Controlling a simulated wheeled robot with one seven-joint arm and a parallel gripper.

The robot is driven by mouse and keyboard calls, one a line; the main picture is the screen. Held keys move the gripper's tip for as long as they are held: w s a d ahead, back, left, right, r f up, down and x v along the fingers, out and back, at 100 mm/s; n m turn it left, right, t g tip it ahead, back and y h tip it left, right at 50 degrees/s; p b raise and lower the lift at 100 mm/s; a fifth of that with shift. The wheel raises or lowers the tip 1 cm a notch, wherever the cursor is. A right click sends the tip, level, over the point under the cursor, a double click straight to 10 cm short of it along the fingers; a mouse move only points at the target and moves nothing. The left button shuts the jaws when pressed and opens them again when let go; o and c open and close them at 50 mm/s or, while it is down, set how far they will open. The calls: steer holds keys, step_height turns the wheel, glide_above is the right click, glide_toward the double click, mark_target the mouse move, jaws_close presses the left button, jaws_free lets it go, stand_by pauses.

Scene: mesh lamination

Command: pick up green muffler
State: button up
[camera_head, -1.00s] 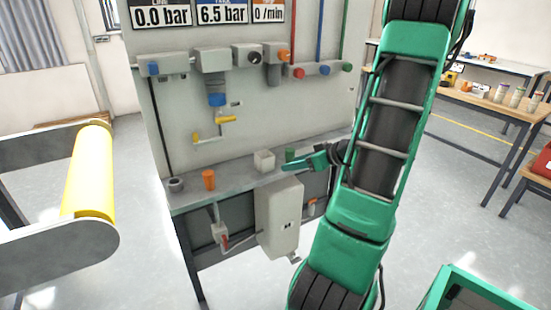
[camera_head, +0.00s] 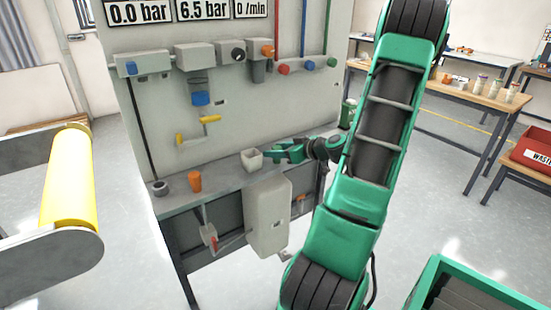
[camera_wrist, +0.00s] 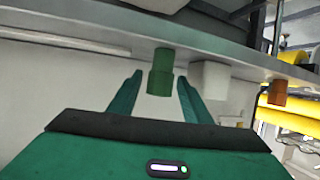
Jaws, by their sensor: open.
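The green muffler (camera_wrist: 160,72) is a small stepped cylinder at the grey ledge (camera_wrist: 90,33), which appears along the top of the wrist view. My gripper (camera_wrist: 156,88) is open, with one finger on each side of the muffler in that view. The fingertips are close to it; I cannot tell whether they touch it. There I cannot make out the muffler apart from the green fingers.
An orange piece (camera_head: 194,181) and a grey ring (camera_head: 160,188) sit left on the ledge. The upright panel (camera_head: 150,110) with valves stands behind. A yellow roller (camera_head: 70,180) is at left, a red waste bin (camera_head: 533,149) at right, and a green-framed box (camera_head: 470,285) at lower right.

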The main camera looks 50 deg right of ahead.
steer(key=x, duration=0.4)
jaws_close()
steer(key=shift+r, duration=0.2)
